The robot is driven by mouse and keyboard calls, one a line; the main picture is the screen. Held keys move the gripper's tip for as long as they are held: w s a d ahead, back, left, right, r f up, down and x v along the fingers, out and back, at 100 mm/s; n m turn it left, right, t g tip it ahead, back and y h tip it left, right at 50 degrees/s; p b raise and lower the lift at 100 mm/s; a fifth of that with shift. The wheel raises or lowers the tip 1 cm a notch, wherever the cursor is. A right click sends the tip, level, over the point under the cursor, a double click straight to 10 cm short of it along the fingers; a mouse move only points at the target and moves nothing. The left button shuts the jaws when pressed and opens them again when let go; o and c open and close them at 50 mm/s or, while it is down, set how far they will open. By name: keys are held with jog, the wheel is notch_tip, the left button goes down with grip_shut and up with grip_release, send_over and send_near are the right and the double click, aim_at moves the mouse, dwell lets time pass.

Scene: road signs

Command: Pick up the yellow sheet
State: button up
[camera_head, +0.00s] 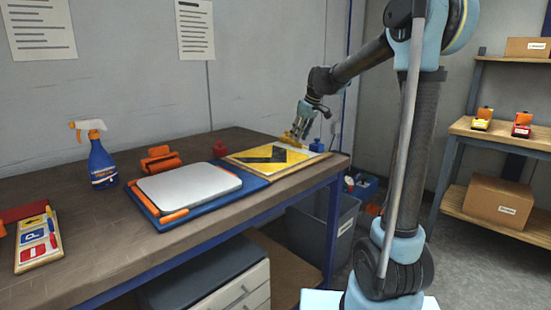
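The yellow sheet (258,158) with black markings lies flat on a light board at the right end of the workbench. My gripper (294,137) is just above the far right edge of the sheet, pointing down. Something yellow-orange shows at its fingertips; I cannot tell whether it is part of the sheet or of the gripper. The gripper is small in this view, so I cannot tell whether its fingers are open or shut.
On the workbench (110,262), a silver plate (190,187) lies on a blue board left of the sheet. Small red and blue items (317,146) sit beside the sheet.

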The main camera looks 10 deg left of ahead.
jog(key=shift+x, duration=1.75)
jog(key=shift+w, duration=0.1)
grip_shut()
jog(key=shift+r, duration=0.1)
